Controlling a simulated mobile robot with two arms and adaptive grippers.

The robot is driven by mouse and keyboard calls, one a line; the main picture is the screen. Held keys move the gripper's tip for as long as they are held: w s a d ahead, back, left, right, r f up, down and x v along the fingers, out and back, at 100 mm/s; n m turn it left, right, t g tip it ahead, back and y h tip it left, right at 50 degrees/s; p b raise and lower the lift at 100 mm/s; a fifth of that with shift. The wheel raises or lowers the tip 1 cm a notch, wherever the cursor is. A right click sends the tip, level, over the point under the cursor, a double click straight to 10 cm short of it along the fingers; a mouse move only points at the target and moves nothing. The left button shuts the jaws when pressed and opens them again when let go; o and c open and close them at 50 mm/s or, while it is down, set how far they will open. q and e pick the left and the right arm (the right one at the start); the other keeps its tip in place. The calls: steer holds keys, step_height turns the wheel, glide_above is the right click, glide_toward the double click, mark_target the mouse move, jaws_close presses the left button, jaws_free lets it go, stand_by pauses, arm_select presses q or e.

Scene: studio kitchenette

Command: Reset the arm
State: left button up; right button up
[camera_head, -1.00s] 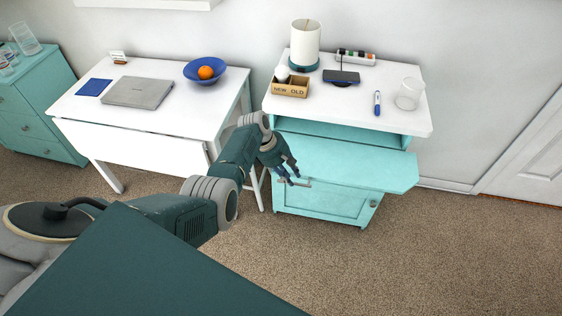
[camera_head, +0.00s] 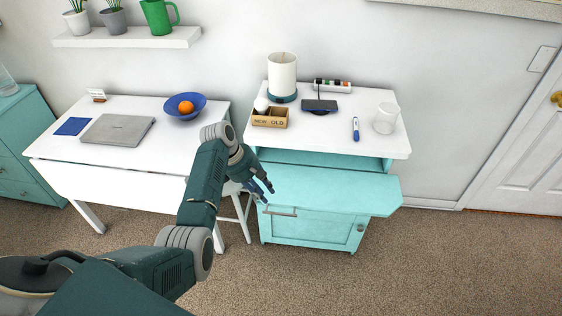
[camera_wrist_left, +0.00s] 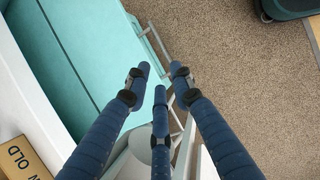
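My left arm reaches in from the lower left in the head view. Its dark blue-fingered left gripper (camera_head: 262,188) hangs beside the left front of the teal cabinet (camera_head: 312,227), up and left of a metal bar handle (camera_head: 280,213). In the left wrist view the gripper's (camera_wrist_left: 162,82) fingers are extended and apart, with nothing between them. The cabinet's teal front also shows there (camera_wrist_left: 70,50). My right gripper is not in view.
The cabinet's white top (camera_head: 330,140) carries a lamp (camera_head: 282,76), a NEW/OLD box (camera_head: 270,117), a marker (camera_head: 355,128) and a glass (camera_head: 385,118). A teal panel (camera_head: 330,188) juts out below. A white table (camera_head: 155,150) and stool (camera_head: 240,210) are left; carpet (camera_head: 450,260) is clear right.

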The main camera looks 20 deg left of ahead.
arm_select(q)
steer(key=s+f+m+g+y+b, duration=0.15)
steer(key=s+f+m, duration=0.35)
steer(key=s+f, duration=0.85)
steer(key=s+f+m+y+b, duration=0.15)
steer(key=s+f+m, duration=0.5)
steer(key=f, duration=1.15)
steer(key=s+d+f+m, duration=0.2)
steer(key=s+f+m, duration=0.2)
steer(key=s, duration=0.6)
steer(key=s+d+f+m+b, duration=0.1)
steer(key=s+d+f+m, duration=0.2)
steer(key=s, duration=0.8)
steer(key=s+d+f+m+y, duration=0.1)
steer(key=s+f+m, duration=0.4)
steer(key=s, duration=0.6)
steer(key=shift+d+f+b, duration=0.35)
steer(key=shift+d+f, duration=0.2)
steer(key=shift+d, duration=0.15)
steer(key=shift+a, duration=0.1)
